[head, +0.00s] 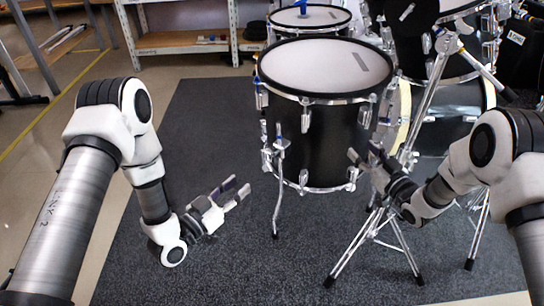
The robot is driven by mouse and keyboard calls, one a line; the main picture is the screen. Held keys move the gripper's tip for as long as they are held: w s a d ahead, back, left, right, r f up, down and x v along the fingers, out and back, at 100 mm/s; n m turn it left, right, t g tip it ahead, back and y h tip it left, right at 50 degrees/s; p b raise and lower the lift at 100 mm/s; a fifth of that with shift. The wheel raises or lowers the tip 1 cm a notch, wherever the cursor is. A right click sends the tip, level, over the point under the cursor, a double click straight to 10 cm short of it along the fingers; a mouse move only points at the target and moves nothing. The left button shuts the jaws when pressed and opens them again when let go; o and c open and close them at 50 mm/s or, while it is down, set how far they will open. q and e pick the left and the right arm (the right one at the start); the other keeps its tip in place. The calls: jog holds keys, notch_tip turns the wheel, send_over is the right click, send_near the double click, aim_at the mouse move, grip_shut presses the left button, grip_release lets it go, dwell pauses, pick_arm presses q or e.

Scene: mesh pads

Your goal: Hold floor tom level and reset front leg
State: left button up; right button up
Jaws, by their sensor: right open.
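The floor tom (325,135) is a black drum with a white head and chrome rims in the middle of the head view. Its front leg (278,185) is a chrome rod on the drum's left front side, reaching down to the mat. My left gripper (236,189) is left of the front leg, apart from it, with its two fingers spread and nothing between them. My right gripper (361,155) is open at the drum's lower right side. Its fingertips are close to the shell; I cannot tell whether they touch. The drum's other legs are largely hidden.
A chrome tripod stand (385,225) stands right of the tom, close to my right arm. More drums (455,105) stand behind at the right. A shelf (180,42) is at the back left. The dark mat (215,110) is clear at the left.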

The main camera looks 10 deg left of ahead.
jog(key=v, duration=1.2)
jog(key=shift+w+d, duration=0.1)
pick_arm(q)
jog(key=o, duration=0.6)
jog(key=shift+c, duration=0.2)
jog(key=shift+s, duration=0.1)
